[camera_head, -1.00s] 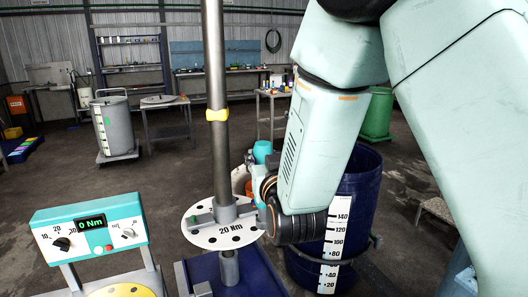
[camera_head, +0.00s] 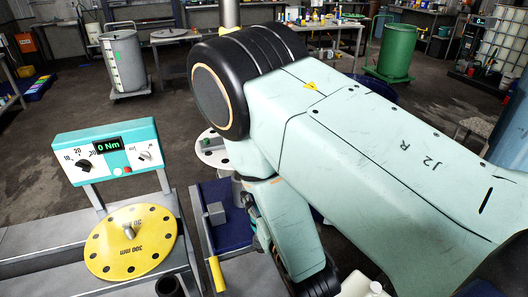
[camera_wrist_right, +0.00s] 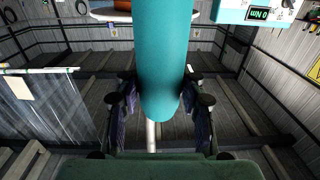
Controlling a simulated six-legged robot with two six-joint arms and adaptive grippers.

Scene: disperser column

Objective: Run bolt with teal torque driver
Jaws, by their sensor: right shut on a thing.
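The teal torque driver (camera_wrist_right: 160,60) is a thick teal cylinder with a thin pale shaft below its end in the right wrist view. My right gripper (camera_wrist_right: 158,92) is shut on it, one finger on each side. In the head view my right arm crosses from the right and hides most of the driver and gripper. A yellow disc (camera_head: 110,252) with a ring of holes and a pale metal stub (camera_head: 128,231) at its centre stands at the lower left; I cannot tell whether the stub is the bolt. My left gripper is not in view.
A teal torque box (camera_head: 108,152) reading 0 Nm stands behind the yellow disc. A white holed disc (camera_head: 207,155) and a dark blue tray (camera_head: 232,232) are partly behind my arm. A grey drum (camera_head: 124,62) and a green drum (camera_head: 390,52) stand farther back.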

